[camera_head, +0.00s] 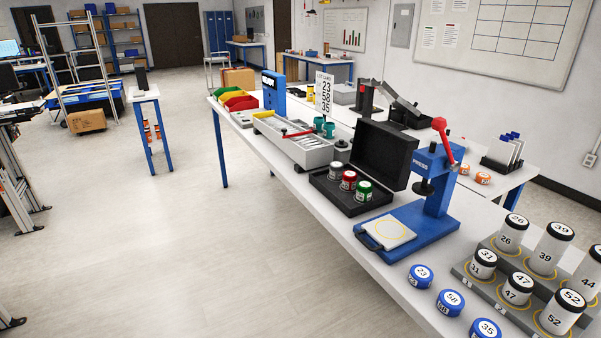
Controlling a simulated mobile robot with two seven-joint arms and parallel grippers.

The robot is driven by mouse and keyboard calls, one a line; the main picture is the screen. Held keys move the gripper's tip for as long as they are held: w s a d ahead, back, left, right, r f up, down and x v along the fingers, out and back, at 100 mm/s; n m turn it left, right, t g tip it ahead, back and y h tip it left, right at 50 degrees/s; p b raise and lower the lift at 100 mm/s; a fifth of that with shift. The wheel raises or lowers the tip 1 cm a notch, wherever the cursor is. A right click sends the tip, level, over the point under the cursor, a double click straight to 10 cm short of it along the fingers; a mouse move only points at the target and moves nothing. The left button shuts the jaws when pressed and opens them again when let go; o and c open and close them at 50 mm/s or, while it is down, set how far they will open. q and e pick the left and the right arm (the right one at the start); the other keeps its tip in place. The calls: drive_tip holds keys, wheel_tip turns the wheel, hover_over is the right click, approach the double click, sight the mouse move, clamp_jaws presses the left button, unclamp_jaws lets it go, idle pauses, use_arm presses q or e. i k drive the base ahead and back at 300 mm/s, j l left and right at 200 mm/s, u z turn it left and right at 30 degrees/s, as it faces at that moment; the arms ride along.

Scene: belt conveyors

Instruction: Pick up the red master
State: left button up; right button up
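The red master (348,181) is a small cylinder with a red band and a pale labelled top. It stands in the open black case (338,197) on the long white table. It is the middle one of a row of three, between a black-banded cylinder (336,169) and a green-banded cylinder (364,190). The case's raised lid (381,153) stands behind them. Neither of my grippers shows in the head view.
A blue press (437,180) with a red-knobbed lever stands right of the case. Blue-rimmed discs (421,275) and numbered cylinders on a grey stepped rack (488,288) fill the near right. A grey tray fixture (292,140) lies beyond the case. Open floor (200,250) lies left.

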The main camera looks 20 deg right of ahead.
sight(349, 178)
drive_tip(key=i+j+u, duration=0.1)
drive_tip(key=i+u, duration=0.3)
drive_tip(key=i, duration=0.85)
drive_tip(key=i+j+z, duration=0.1)
drive_tip(key=i+z, duration=0.35)
drive_tip(key=i+j+z, duration=0.25)
drive_tip(key=i+z, duration=0.15)
drive_tip(key=i+j+z, duration=0.25)
drive_tip(key=z, duration=0.25)
drive_tip(key=i+j+z, duration=0.3)
drive_tip(key=z, duration=0.15)
